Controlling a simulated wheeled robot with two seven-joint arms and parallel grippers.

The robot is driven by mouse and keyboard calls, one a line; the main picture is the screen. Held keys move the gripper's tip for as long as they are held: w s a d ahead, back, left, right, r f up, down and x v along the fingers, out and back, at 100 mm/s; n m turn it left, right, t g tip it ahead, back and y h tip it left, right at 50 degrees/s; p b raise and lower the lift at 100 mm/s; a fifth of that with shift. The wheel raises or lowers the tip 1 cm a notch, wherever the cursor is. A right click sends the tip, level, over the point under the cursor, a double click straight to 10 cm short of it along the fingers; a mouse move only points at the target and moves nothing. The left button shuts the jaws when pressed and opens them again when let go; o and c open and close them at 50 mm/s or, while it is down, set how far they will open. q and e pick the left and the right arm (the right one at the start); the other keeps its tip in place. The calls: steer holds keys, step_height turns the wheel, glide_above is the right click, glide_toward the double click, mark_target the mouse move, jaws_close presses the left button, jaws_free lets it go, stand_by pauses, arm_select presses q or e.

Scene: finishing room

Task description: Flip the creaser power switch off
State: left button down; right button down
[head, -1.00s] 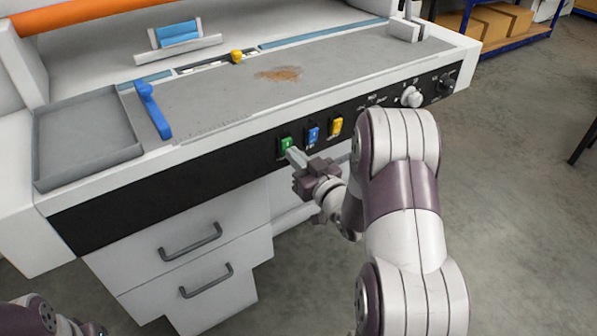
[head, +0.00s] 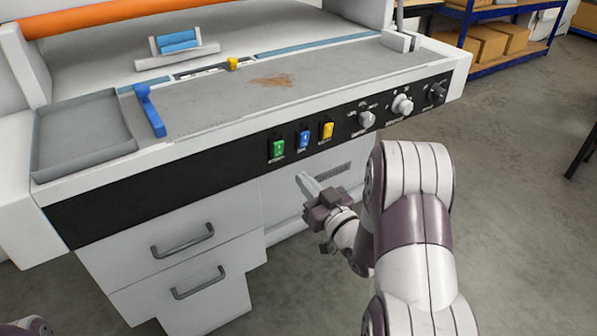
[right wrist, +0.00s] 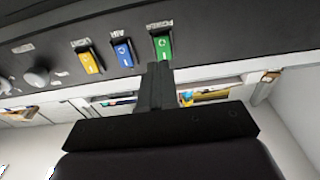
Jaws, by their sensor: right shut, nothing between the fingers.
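The creaser's power switch is the green rocker (head: 278,148) on the black front panel (head: 150,185), leftmost of three rockers in the head view. In the right wrist view, which is upside down, the green rocker (right wrist: 164,46) sits beside its POWER label. I cannot tell which half is pressed in. My right gripper (head: 305,180) is shut and empty, below and slightly right of the green rocker, apart from the panel. Its closed fingers (right wrist: 156,88) show below the green rocker in the right wrist view. My left gripper is out of view.
A blue rocker (head: 305,139) and a yellow rocker (head: 327,131) sit right of the green one, then several knobs (head: 367,118). Drawers with handles (head: 182,241) are below the panel. A blue lever (head: 151,110) and grey tray (head: 82,135) are above. Open floor lies right.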

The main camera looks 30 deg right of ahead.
steer(key=s, duration=0.5)
steer(key=shift+s+d+f, duration=0.25)
steer(key=shift+s, duration=0.15)
